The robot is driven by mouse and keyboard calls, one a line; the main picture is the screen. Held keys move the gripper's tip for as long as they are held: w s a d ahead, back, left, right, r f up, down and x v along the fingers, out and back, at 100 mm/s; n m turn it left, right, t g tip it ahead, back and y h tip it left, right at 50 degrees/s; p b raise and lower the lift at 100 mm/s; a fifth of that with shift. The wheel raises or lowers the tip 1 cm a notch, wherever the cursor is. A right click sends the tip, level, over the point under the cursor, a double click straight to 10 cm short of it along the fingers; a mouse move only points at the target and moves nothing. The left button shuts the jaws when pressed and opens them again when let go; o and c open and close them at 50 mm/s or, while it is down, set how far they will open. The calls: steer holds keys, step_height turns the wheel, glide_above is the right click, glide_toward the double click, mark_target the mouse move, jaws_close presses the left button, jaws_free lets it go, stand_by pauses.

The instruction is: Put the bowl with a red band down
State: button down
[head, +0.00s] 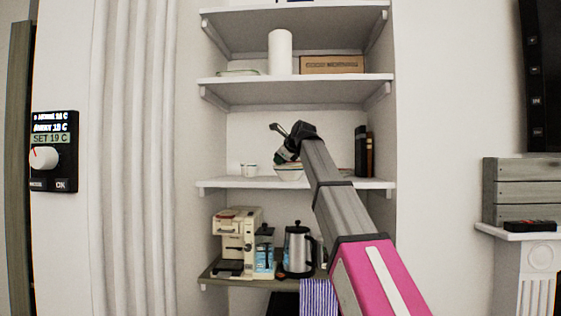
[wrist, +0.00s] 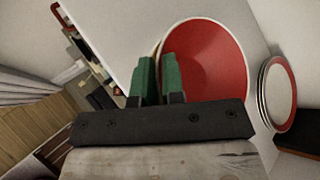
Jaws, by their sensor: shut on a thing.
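The bowl (head: 290,173) shows in the head view at the middle shelf, partly hidden by my gripper and arm. In the wrist view the bowl (wrist: 210,65) has a red inside and a pale rim. My gripper (head: 283,158) reaches down to the bowl from above. Its green fingers (wrist: 158,75) are shut on the bowl's near rim in the wrist view. The bowl is at the level of the middle shelf board (head: 225,183); I cannot tell whether it touches the board.
A round red-and-white stack (wrist: 277,93) is close beside the bowl in the wrist view. A shelf (head: 290,84) is above; a coffee machine (head: 235,240) and kettle (head: 298,248) are below.

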steer(key=c, duration=1.2)
jaws_free()
steer(key=shift+d+f, duration=0.15)
steer(key=shift+f, duration=0.4)
steer(key=shift+r, duration=0.2)
steer(key=v, duration=1.2)
steer(key=shift+w+r, duration=0.1)
